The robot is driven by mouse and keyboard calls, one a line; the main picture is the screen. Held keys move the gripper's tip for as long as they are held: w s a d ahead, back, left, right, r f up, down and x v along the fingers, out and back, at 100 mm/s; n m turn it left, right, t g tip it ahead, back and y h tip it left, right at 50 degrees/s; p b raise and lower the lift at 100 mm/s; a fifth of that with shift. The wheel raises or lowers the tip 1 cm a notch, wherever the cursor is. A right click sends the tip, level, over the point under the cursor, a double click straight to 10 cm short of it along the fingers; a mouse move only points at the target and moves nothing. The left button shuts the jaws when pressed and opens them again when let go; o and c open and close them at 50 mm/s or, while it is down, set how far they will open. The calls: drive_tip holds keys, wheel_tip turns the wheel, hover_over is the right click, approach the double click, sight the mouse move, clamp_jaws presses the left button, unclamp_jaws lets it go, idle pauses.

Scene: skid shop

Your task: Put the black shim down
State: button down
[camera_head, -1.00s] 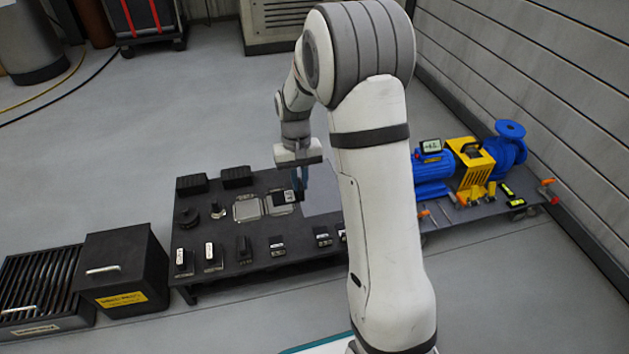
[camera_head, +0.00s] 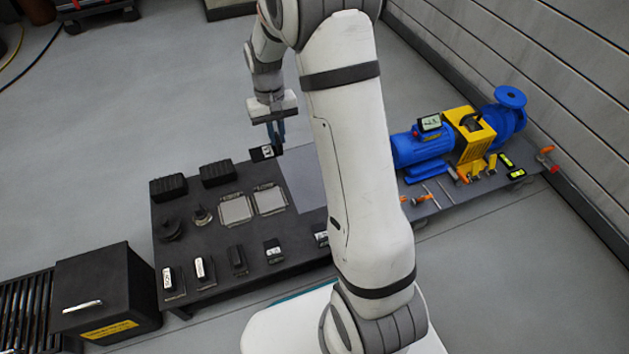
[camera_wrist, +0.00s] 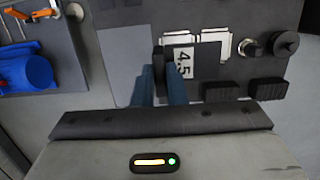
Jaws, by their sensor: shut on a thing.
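The black shim (camera_head: 264,153) is a dark flat piece with a white label. My gripper (camera_head: 276,142) is shut on it and holds it near the back edge of the black table (camera_head: 205,285) in the head view. In the wrist view, the shim (camera_wrist: 207,62) shows a white label with dark digits like "45", and my gripper (camera_wrist: 160,82) has its blue-grey fingers at the shim's dark upright part. The shim covers part of the metal-framed plates there. Its exact height above the table is hard to tell.
Two metal-framed plates (camera_head: 235,210) lie on the table, with a bare grey pad (camera_head: 304,180) to their right. Black ribbed blocks (camera_head: 168,187) stand at the back left. Labelled black pieces (camera_head: 237,260) line the front. The blue pump (camera_head: 423,146) stands at right.

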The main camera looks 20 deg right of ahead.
drive_tip(key=w+d+f+m+p, duration=0.1)
drive_tip(key=d+f+m+p, duration=0.1)
drive_tip(key=d+f+m, duration=0.2)
drive_tip(key=w+d+f+m+t+y+p, duration=0.1)
drive_tip(key=d+f+m, duration=0.3)
drive_tip(key=f+m, duration=0.4)
drive_tip(key=d+f+m+p, duration=0.2)
drive_tip(key=d+f+m, duration=0.2)
drive_tip(key=f, duration=0.9)
drive_tip(key=shift+w+f+m+t+y+p, duration=0.2)
drive_tip(key=shift+w+m+t+y+p, duration=0.15)
drive_tip(key=shift+m, duration=0.65)
drive_tip(key=shift+w+f+b, duration=0.1)
drive_tip(key=shift+f+b, duration=0.6)
drive_tip(key=shift+f, duration=1.2)
drive_tip(key=shift+f, duration=0.1)
drive_tip(key=c, duration=1.5)
unclamp_jaws()
